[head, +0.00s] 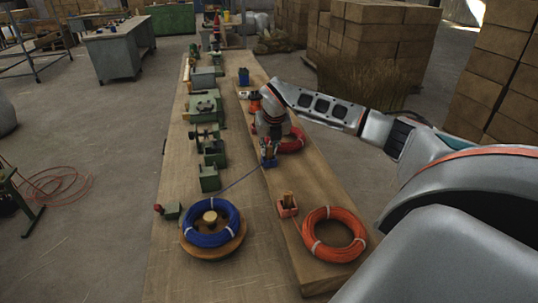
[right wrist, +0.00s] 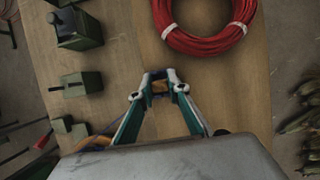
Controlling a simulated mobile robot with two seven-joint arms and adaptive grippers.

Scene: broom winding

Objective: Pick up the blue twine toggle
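The blue twine toggle (head: 268,151) is a small wooden piece at a blue holder on the right-hand plank. A blue twine runs from it to the blue coil (head: 231,220), which sits on a round wooden base at the front. My right gripper (head: 268,143) reaches down over the toggle, partly hiding it. In the right wrist view, the fingertips of my right gripper (right wrist: 159,84) are close together with a tan piece between them, and they appear shut on it. Whether it is clear of its holder cannot be seen. My left gripper is out of view.
A red holder (head: 287,206) with a wooden piece and an orange coil (head: 334,234) stand nearer on the plank. A red coil (right wrist: 206,36) lies just beyond the gripper. Green fixtures (head: 209,178) line the bench to the left. Another blue holder (head: 243,77) stands farther back.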

